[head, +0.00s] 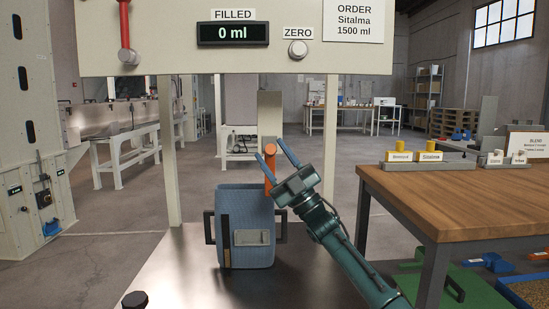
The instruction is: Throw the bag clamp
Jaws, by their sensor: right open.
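An orange upright handle (270,149), apparently the bag clamp lever, stands in front of a beige upright plate just above the blue container. My right gripper (268,147) is open, with its two blue fingers pointing up and left, one on either side of the handle in the picture. I cannot tell whether a finger touches it. The gripper hides part of the handle's lower end. A blue textured bag-like container (238,215) with dark side handles and a pale label stands upright on the metal surface below. My left gripper is not in view.
A panel above carries a display (233,33) reading 0 ml, a ZERO knob (298,49) and a red lever (125,28). A wooden table (470,185) with labelled yellow-topped items stands right. The metal platform (190,265) left of the container is mostly clear.

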